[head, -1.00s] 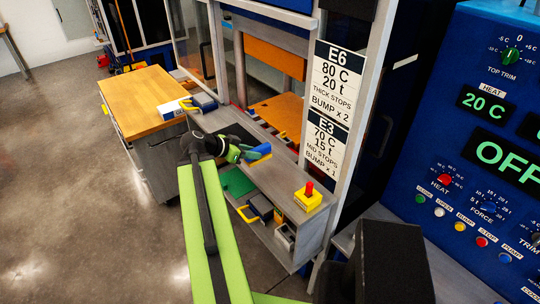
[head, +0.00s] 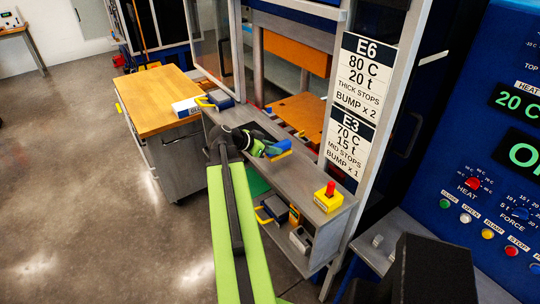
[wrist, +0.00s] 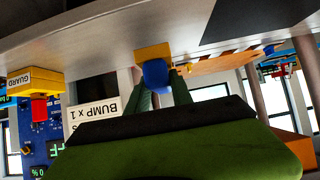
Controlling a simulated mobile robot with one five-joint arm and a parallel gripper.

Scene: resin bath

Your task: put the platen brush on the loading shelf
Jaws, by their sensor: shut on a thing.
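The platen brush (head: 283,148), blue with a yellow part, is in my gripper (head: 264,147) above the grey shelf (head: 305,187) in front of the press, which looks like the loading shelf. In the wrist view, which is upside down, my gripper (wrist: 161,92) has its two green fingers shut on the blue part of the brush (wrist: 155,73). The brush's yellow part points at the grey shelf (wrist: 120,35). I cannot tell whether the brush touches the shelf. My gripper and arm hide part of the shelf top.
A yellow box with a red button (head: 328,197) stands at the shelf's near right end. A wooden-topped cart (head: 160,98) stands to the left, with a white box (head: 187,107) near its right edge. Several items lie on the lower level. Open floor lies at the left.

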